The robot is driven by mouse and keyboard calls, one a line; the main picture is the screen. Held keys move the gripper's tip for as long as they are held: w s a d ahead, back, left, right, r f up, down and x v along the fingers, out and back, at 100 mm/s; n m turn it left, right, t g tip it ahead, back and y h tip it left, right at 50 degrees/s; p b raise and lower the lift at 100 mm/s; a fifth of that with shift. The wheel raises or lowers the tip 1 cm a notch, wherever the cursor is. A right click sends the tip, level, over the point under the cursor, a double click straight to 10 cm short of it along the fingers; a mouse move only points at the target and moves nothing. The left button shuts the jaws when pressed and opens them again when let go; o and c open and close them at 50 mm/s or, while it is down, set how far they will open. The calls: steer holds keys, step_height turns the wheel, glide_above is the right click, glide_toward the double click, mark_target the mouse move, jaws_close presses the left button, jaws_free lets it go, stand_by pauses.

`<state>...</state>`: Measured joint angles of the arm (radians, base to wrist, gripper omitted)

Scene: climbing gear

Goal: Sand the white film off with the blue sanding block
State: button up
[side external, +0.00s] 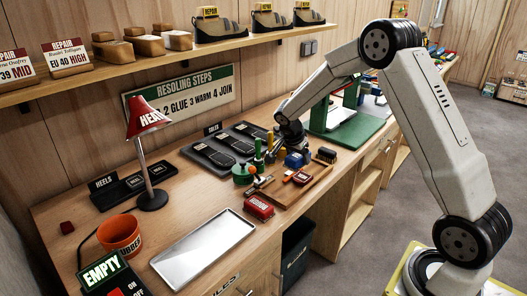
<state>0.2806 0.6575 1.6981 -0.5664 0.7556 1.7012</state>
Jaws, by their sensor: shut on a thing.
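My gripper (291,146) is low over the wooden tray on the workbench, small and dark in this view. It is shut on a blue block (294,160), which shows right at its fingertips; it looks like the sanding block. Whether the block touches what lies beneath it is too small to tell. I cannot make out the white film or the surface that bears it.
The wooden tray (318,186) holds several small tools, with a dark brush (326,154) at right. Green pot (242,174), red box (259,207) and black sole panels (222,152) stand nearby. A metal tray (205,247), red lamp (147,120) and orange cup (120,235) are at left.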

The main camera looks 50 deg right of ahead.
steer(key=shift+r, duration=0.8)
